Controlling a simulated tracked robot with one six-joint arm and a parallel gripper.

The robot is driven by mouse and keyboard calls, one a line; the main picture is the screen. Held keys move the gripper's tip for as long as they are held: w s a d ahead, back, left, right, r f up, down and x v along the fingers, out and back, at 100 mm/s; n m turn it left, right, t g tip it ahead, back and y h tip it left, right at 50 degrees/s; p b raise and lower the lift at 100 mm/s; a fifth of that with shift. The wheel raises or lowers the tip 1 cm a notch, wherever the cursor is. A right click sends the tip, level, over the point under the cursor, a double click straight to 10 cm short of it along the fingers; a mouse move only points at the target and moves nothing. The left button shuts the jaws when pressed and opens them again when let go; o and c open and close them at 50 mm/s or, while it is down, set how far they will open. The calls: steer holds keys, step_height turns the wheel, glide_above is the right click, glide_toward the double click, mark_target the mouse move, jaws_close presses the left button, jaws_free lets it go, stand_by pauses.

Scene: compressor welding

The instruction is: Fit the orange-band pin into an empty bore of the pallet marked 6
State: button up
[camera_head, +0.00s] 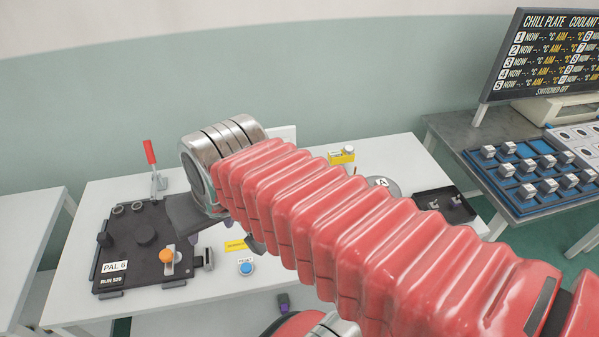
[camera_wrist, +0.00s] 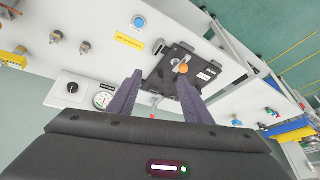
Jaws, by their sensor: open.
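The dark pallet marked PAL 6 (camera_head: 125,262) lies on the white table at left. Its plate also shows in the wrist view (camera_wrist: 169,76). An orange piece (camera_head: 168,258) with a pale stub stands near its front right; it also shows in the wrist view (camera_wrist: 183,68). I cannot tell whether it is the orange-band pin. Two small metal-and-brown pieces (camera_wrist: 85,47) stand on the table; their bands are too small to read. My gripper (camera_wrist: 159,74) is open and empty, its purple fingers apart above the table. In the head view my arm hides much of it.
A red-handled clamp (camera_head: 151,155) stands behind the pallet. A blue button (camera_head: 246,268) and yellow label (camera_head: 235,245) are right of it. A black tray (camera_head: 445,210) lies at the table's right; a blue rack (camera_head: 520,205) with several metal blocks stands beyond.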

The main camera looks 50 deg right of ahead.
steer(key=w+d+f+m+y, duration=0.1)
steer(key=d+f+m, duration=0.2)
steer(key=d+m, duration=0.6)
steer(key=w+d+f+m+g, duration=0.1)
steer(key=d+f+m, duration=0.3)
steer(key=d+m, duration=0.5)
steer(key=w+d+f+m+y, duration=0.1)
steer(key=w+d+f+m, duration=0.1)
steer(key=d+m, duration=0.7)
steer(key=shift+w+d+f+y, duration=0.3)
steer(key=shift+w+d+f, duration=0.05)
steer(key=shift+d+f, duration=0.45)
steer(key=shift+g, duration=0.3)
steer(key=x, duration=1.3)
steer(key=shift+w+f, duration=0.2)
steer(key=shift+f, duration=0.15)
